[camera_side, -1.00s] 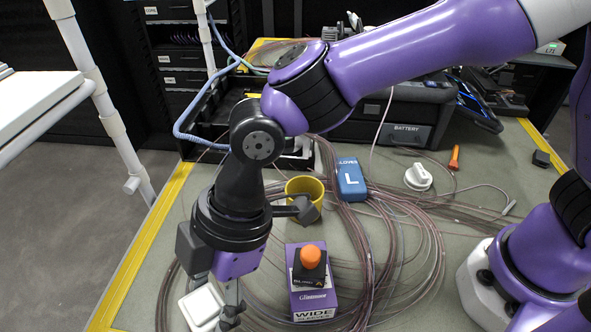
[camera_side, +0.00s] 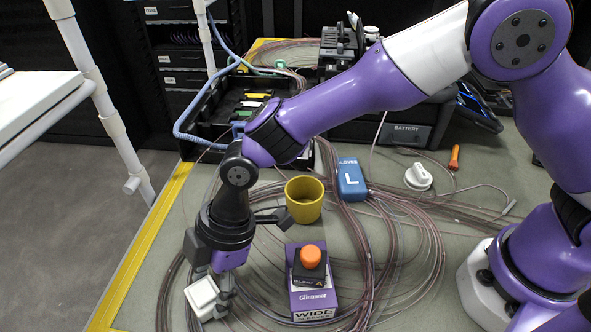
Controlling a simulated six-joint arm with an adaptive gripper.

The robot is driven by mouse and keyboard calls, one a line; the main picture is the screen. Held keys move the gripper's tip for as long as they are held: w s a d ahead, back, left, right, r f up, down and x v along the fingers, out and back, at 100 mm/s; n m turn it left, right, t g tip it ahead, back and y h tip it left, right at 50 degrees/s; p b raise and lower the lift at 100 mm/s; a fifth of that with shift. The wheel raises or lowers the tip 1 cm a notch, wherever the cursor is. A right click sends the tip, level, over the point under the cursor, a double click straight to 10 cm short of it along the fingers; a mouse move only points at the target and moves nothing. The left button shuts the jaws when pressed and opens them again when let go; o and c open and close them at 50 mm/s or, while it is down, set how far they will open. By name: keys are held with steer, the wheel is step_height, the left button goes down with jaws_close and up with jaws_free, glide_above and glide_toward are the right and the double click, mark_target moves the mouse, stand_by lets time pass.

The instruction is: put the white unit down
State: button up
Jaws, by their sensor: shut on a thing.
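The white unit (camera_side: 203,297) is a small white box with rounded corners, at the lower left of the work surface. My gripper (camera_side: 222,297) points down at its right side and is shut on it. The unit looks slightly tilted. I cannot tell whether its underside touches the surface or the cables. The fingers are partly hidden against the unit and the cables behind them.
A purple box (camera_side: 312,290) with an orange-topped dark piece (camera_side: 311,257) stands close on the right. A yellow cup (camera_side: 304,199), a blue box (camera_side: 351,179) and loops of cable (camera_side: 385,240) lie beyond. Yellow tape (camera_side: 140,250) marks the left edge.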

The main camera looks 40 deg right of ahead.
steer(key=o, duration=1.1)
steer(key=shift+o, duration=0.2)
steer(key=shift+r, duration=0.3)
steer(key=w+d+r+m+t, duration=0.1)
steer(key=d+r+m, duration=0.2)
steer(key=d+r, duration=0.95)
steer(key=s+d+r+m+t+h, duration=0.1)
steer(key=s+d+m+t+h, duration=0.1)
steer(key=s+d+m, duration=0.2)
steer(key=s+d+r+m+t+h, duration=0.2)
steer(key=s+d+m, duration=0.2)
steer(key=d+m, duration=0.7)
steer(key=d, duration=0.5)
steer(key=shift+d+r+t+h, duration=0.25)
steer(key=shift+r+t+h, duration=0.05)
